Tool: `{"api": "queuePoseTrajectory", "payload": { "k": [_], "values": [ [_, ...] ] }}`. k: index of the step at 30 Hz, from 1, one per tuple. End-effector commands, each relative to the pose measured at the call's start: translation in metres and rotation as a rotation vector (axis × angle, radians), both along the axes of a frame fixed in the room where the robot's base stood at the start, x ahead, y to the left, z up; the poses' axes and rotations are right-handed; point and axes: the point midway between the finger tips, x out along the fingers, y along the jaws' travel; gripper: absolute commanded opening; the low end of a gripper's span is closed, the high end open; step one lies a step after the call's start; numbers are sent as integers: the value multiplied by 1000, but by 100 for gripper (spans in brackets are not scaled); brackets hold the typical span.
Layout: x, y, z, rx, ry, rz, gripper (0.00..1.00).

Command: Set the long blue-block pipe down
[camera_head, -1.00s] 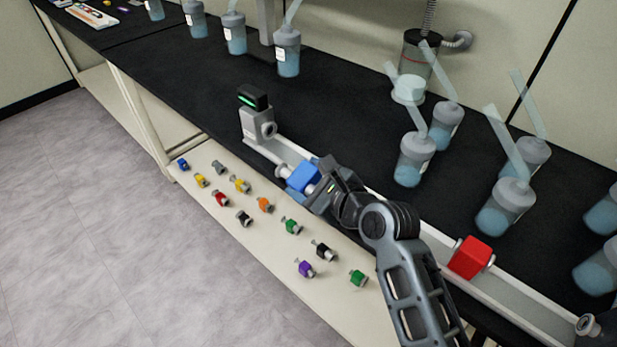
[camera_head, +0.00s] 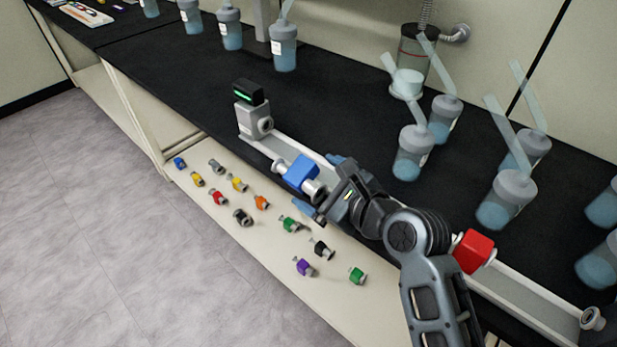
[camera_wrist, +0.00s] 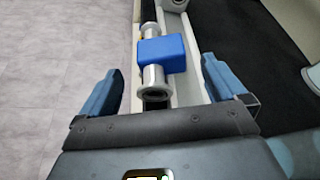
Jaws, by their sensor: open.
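The long blue-block pipe (camera_head: 301,172) is a blue block with grey metal pipe ends. It lies along the light channel (camera_head: 291,145) at the front edge of the black bench, towards the grey end fixture (camera_head: 253,113). In the wrist view the blue-block pipe (camera_wrist: 163,54) lies ahead, its near flanged end towards me. My gripper (camera_head: 325,190) is open, just to the right of the pipe in the head view. In the wrist view my gripper's fingers (camera_wrist: 163,92) stand apart on either side of the pipe's near end, with gaps visible. The pipe's underside contact is hidden.
A red-block pipe (camera_head: 474,251) sits further right along the channel, partly behind my arm. Several small coloured valves (camera_head: 261,202) lie on the lower shelf. Several blue-liquid bottles (camera_head: 414,153) stand behind the channel. The bench's middle is clear.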

Motion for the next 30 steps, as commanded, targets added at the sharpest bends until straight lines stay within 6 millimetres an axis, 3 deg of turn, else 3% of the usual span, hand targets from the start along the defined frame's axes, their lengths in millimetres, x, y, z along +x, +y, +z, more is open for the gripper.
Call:
{"api": "queuePoseTrajectory", "payload": {
  "k": [6, 14, 20, 23, 30],
  "values": [
    [-19, -16, 8, 1, -1, 0, 98],
    [-22, -19, 10, 0, 1, 1, 98],
    [-34, -24, -1, -39, -33, -10, 98],
    [-58, -34, -18, -127, -104, -28, 98],
    [-144, -80, -54, -524, -329, -70, 98]
  ]
}}
